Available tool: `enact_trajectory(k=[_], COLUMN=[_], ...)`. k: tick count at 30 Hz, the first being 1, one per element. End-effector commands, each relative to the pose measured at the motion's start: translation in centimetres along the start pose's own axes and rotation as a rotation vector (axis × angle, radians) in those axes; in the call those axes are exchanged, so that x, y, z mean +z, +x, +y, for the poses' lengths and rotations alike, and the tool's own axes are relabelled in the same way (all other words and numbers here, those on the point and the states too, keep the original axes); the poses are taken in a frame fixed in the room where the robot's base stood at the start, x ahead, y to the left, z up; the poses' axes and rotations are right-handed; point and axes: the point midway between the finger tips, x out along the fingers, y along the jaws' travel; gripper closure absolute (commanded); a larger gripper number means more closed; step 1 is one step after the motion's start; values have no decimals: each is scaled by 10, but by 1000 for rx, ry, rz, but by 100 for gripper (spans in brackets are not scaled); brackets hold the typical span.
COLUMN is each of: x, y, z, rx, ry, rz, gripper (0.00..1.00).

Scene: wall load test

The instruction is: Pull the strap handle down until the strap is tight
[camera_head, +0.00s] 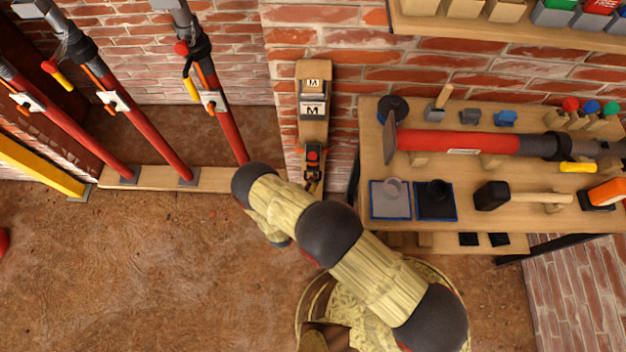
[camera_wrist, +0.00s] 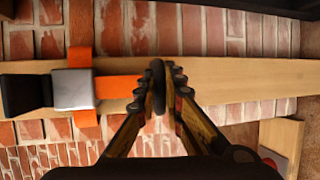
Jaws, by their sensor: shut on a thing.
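In the wrist view an orange strap (camera_wrist: 118,87) runs along a wooden post (camera_wrist: 235,80) from a silver buckle (camera_wrist: 73,89) with a black end. A dark, rounded strap handle (camera_wrist: 158,90) is at the strap's other end. My gripper (camera_wrist: 160,75) is shut on this handle, with its yellow and black fingers on either side of it. In the head view the post (camera_head: 313,125) stands against the brick wall with "M" labels. A red and dark fitting (camera_head: 313,153) is on its lower part. My arm partly hides the area below, and strap tension is hard to judge.
A wooden bench (camera_head: 375,160) at the right holds a red prop (camera_head: 460,142), a mallet (camera_head: 525,197) and small parts. Several red props (camera_head: 165,140) lean at the left above a floor plank (camera_head: 150,178). The brown floor at lower left is mostly clear.

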Motion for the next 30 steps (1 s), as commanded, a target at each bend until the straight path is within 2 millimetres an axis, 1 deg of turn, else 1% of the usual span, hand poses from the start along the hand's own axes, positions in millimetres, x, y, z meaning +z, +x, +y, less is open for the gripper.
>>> enact_trajectory(k=[11, 14, 17, 21, 24, 27, 30], x=[0, 0, -1, -4, -5, -5, -6], y=[0, 0, 3, 7, 10, 11, 12], z=[0, -4, -15, -36, -48, -57, -60], rx=[-1, -1, -1, -1, -1, -1, -1], ry=[-1, -1, -1, 0, 0, -1, -1], rz=[0, 1, 1, 1, 1, 1, 1], gripper=[100, 100, 100, 100, 100, 100, 100])
